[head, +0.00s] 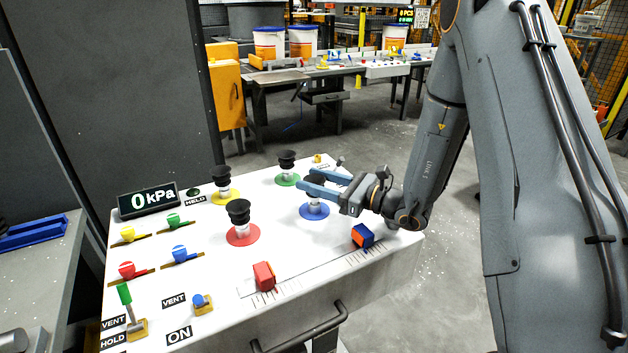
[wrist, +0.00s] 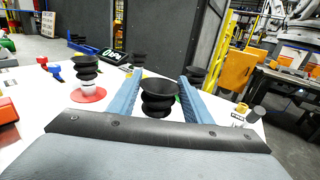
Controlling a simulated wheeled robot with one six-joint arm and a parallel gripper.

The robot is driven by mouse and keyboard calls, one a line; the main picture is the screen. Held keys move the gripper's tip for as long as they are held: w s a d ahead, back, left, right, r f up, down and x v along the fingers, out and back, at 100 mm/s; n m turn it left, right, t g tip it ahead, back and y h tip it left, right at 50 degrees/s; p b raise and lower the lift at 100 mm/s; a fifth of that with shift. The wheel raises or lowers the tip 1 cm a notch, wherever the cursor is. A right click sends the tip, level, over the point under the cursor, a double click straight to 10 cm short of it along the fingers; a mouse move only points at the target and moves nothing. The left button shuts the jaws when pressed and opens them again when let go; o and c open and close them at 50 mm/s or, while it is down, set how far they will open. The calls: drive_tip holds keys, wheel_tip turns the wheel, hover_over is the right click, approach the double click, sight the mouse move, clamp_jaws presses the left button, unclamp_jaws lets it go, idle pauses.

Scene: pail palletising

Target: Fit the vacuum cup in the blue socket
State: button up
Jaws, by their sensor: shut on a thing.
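The blue socket (head: 316,214) is a blue disc on the white panel top. My gripper (head: 304,186) is over it, its two blue-grey fingers reaching left. In the wrist view my gripper (wrist: 160,84) has a black bellows vacuum cup (wrist: 158,98) between its fingers, and it is shut on this cup. In the head view the fingers hide the cup's black part. A pale stem shows below them, over the blue disc. I cannot tell whether it is fully seated.
Similar black cups stand on the red (head: 242,235), yellow (head: 226,198) and green (head: 287,181) sockets. A display (head: 148,200) reads 0 kPa. Coloured valves and a green-tipped lever (head: 125,294) are at left. A red block (head: 264,276) and a blue-orange block (head: 362,236) sit near the front edge.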

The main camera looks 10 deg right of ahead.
drive_tip(key=shift+f+b, duration=0.3)
drive_tip(key=shift+f, duration=0.25)
drive_tip(key=o, duration=1.2)
drive_tip(key=shift+c, duration=0.2)
drive_tip(key=b+v, duration=0.1)
drive_tip(key=v, duration=0.5)
drive_tip(key=shift+s+d+b, duration=0.15)
drive_tip(key=shift+d+b, duration=0.15)
drive_tip(key=shift+b, duration=0.1)
drive_tip(key=shift+s+d, duration=0.4)
drive_tip(key=shift+d, duration=0.05)
